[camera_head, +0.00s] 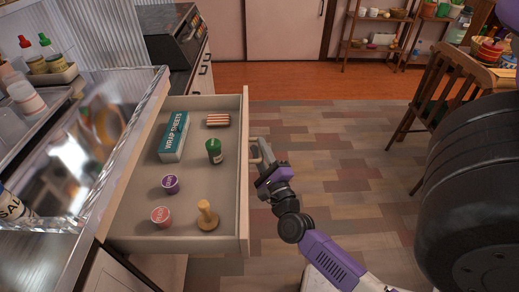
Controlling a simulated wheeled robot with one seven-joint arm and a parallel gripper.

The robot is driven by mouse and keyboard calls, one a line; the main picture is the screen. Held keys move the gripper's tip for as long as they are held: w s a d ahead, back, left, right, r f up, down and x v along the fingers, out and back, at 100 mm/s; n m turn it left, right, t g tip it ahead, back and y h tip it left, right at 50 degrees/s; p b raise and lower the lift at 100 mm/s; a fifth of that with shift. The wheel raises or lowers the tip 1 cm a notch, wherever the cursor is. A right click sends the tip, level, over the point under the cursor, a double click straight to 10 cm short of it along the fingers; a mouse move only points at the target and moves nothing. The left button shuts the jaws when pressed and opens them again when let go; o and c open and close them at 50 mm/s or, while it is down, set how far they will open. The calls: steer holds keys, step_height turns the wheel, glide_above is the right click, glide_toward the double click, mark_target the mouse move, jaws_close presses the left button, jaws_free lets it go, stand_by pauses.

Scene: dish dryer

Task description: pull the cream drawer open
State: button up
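The cream drawer (245,190) stands far out from the counter at the left, its inside open to view. Its front panel faces right. A pale handle (256,149) shows on the outer face of that panel. My gripper (262,163) is at the handle, on the right side of the drawer front. It seems to touch the handle, but its fingers are too small and overlapped to tell whether they are shut on it. My purple and grey arm reaches there from the lower right.
In the drawer lie a wrap sheets box (173,137), a green-capped jar (214,151), a wooden stamp-like piece (207,215), two small cups and a striped item. A wooden chair (440,85) stands at the right. The floor (335,150) between is clear.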

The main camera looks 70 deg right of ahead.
steer(key=v, duration=0.7)
steer(key=shift+s+a, duration=0.25)
steer(key=shift+a, duration=0.05)
stand_by(0.6)
